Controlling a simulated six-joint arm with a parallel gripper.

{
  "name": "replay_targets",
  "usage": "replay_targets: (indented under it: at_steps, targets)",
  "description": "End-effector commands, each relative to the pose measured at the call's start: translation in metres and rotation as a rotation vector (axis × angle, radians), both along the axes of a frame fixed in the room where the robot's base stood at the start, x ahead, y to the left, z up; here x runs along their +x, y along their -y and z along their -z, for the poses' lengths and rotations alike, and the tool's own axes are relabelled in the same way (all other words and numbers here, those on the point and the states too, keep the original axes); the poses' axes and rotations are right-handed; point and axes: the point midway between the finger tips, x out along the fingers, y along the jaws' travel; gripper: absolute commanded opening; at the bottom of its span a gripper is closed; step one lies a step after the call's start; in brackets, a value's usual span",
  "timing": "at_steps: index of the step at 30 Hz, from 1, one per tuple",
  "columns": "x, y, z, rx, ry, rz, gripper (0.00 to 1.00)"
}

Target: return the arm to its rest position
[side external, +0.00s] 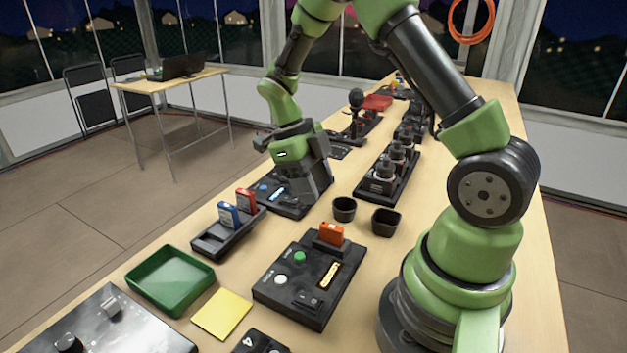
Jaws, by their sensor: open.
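My green and black arm arches over the table, with its base at the right front. My gripper (310,190) points down over a black device (285,200) with a lit blue-white strip, near the left edge of the table. The jaws are open, and I see nothing held between them. The fingertips are dark against the device, so I cannot tell whether they touch it.
Close by are a holder (228,237) with blue and red cartridges, two black cups (344,209), and a black box (310,280) with an orange cartridge (331,233). A green tray (170,279) and yellow pad (222,314) lie in front. A bottle rack (388,180) stands behind.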

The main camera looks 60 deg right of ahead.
Motion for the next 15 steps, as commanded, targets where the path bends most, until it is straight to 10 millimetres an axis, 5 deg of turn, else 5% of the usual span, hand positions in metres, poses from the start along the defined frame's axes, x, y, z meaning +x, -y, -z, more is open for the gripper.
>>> replay_targets:
  at_steps: [15]
  targets:
    - [0.0028, -0.0025, -0.0126, 0.02, 0.025, -0.051, 0.46]
